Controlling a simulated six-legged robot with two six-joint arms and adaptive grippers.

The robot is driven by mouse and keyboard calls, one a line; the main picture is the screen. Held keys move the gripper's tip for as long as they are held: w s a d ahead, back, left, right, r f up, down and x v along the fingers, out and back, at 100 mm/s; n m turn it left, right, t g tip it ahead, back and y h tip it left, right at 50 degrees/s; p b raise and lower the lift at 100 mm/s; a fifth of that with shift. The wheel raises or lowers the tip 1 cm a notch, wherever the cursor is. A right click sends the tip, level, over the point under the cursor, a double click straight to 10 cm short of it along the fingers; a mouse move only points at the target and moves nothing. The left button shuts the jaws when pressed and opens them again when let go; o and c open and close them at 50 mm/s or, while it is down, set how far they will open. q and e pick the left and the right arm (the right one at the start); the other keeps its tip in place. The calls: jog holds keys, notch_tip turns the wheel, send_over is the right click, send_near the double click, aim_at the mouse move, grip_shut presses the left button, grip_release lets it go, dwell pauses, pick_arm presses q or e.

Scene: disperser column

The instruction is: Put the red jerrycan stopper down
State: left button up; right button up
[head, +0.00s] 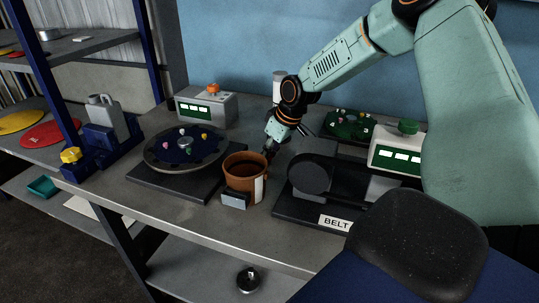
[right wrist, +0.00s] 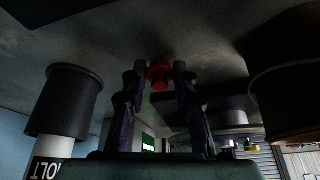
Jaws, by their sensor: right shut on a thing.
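The red jerrycan stopper (right wrist: 159,73) shows in the right wrist view between the two dark fingertips of my right gripper (right wrist: 160,70), which is shut on it. The grey table surface shows just beyond the stopper; I cannot tell whether they touch. In the head view my right gripper (head: 270,150) points down behind the brown pot (head: 238,182), and the stopper is hidden there. A grey jerrycan (head: 104,112) stands in a blue holder (head: 100,138) at the left. My left gripper is not in view.
A dark turntable (head: 160,158) with small coloured pieces is left of the pot. A black belt unit (head: 308,178) is right of it. Boxes with green displays (head: 205,110) (head: 398,156) and a white cylinder (head: 279,84) stand at the back. Bare table lies along the front edge (head: 150,210).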

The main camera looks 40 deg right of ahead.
jog(key=shift+w+d+f, duration=0.1)
jog(key=shift+f, duration=0.05)
jog(key=shift+f, duration=0.15)
jog(key=shift+f, duration=0.25)
jog(key=shift+s+a+f, duration=0.15)
jog(key=shift+s+a, duration=0.1)
jog(key=shift+s, duration=0.05)
jog(key=o, duration=0.5)
jog(key=shift+f, duration=0.1)
jog(key=o, duration=0.3)
jog(key=shift+f, duration=0.15)
jog(key=shift+w+f, duration=0.1)
jog(key=shift+w, duration=0.05)
jog(key=shift+d+r, duration=0.1)
jog(key=shift+r, duration=0.1)
